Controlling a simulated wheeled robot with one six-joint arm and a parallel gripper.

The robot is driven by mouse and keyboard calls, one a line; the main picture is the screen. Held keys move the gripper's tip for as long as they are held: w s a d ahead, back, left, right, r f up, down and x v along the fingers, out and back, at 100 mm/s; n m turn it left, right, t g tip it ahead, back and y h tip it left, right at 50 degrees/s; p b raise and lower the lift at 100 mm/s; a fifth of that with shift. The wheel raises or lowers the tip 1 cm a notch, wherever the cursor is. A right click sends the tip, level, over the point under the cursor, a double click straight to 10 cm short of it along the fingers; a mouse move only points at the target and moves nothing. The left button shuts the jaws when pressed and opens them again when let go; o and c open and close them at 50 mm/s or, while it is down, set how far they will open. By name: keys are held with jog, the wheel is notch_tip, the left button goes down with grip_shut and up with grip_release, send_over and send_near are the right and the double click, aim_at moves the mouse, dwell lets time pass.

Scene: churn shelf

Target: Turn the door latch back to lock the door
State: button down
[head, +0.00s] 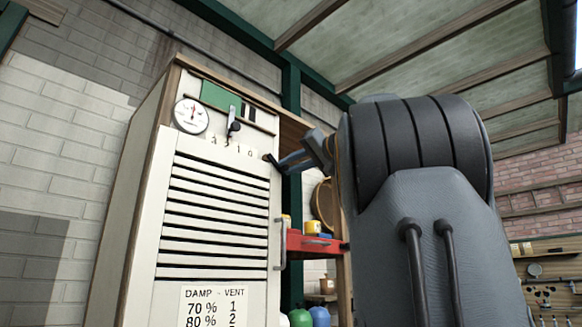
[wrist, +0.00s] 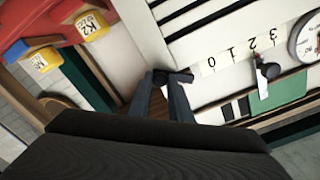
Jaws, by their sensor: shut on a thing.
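The dark door latch (head: 268,158) sits at the upper right corner of the white louvred door (head: 215,228), beside the cabinet frame. In the wrist view the latch (wrist: 183,76) shows as a short black bar lying crosswise at the fingertips. My gripper (head: 277,162) reaches it from the right. The two fingers (wrist: 172,84) are shut on the latch in the wrist view and hide part of it. The door looks closed against the frame, though its right edge is partly hidden. A metal pull handle (head: 280,244) is on the door's right side.
Above the door are a round dial (head: 191,116), a green panel (head: 220,97) and a black lever (head: 234,126) over a numbered strip (head: 232,148). A red shelf (head: 316,244) with yellow tins (wrist: 91,27) stands close to the right of the cabinet.

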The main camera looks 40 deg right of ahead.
jog(key=m, duration=0.2)
jog(key=a+f+m, duration=0.1)
jog(key=m, duration=0.2)
jog(key=shift+s+a+f+m+b, duration=0.1)
jog(key=shift+a+f+m+b, duration=0.2)
jog(key=shift+a, duration=0.1)
jog(key=m, duration=0.1)
jog(key=a+m, duration=0.1)
jog(key=m, duration=0.1)
jog(key=a+m, duration=0.1)
jog(key=m, duration=0.1)
jog(key=shift+f+p, duration=0.3)
jog(key=shift+p, duration=0.1)
jog(key=shift+m, duration=0.3)
jog(key=c, duration=1.6)
grip_release()
jog(key=shift+s, duration=0.1)
jog(key=shift+c, duration=0.2)
jog(key=s+b, duration=0.2)
jog(key=s, duration=0.5)
jog(key=shift+s+d+b, duration=0.2)
jog(key=shift+s+b, duration=0.2)
